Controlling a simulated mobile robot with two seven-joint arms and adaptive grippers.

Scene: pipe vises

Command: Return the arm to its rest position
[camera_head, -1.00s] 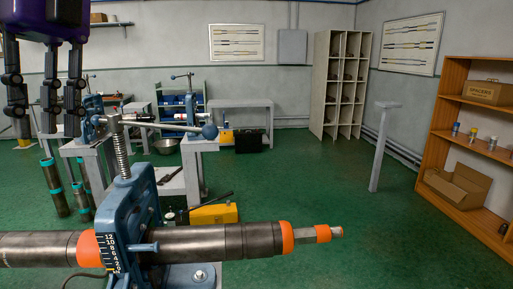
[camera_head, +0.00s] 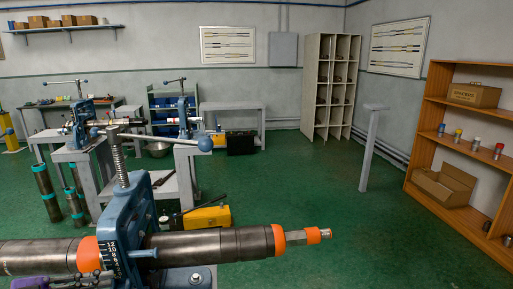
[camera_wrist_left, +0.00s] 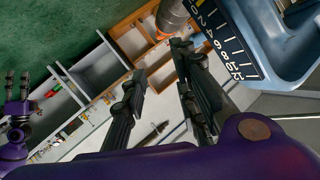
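My left gripper's dark fingers (camera_head: 86,280) show only in part at the bottom left of the head view, below the dark pipe (camera_head: 215,244) and left of the blue vise (camera_head: 128,225). In the left wrist view its fingers (camera_wrist_left: 160,62) stand apart with nothing between them. The vise's numbered scale (camera_wrist_left: 225,38) and the end of a grey pipe (camera_wrist_left: 172,15) appear close beyond them. The pipe lies level through the vise, with orange bands and a metal tip at its right end. A second purple gripper, seemingly my right (camera_wrist_left: 17,78), shows at the left wrist view's left edge, fingers apart.
A yellow toolbox (camera_head: 205,217) sits on the green floor behind the pipe. More vises on grey stands (camera_head: 72,150) are at the back left. A wooden shelf (camera_head: 428,130) and a grey post (camera_head: 370,150) stand at the right. The middle floor is open.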

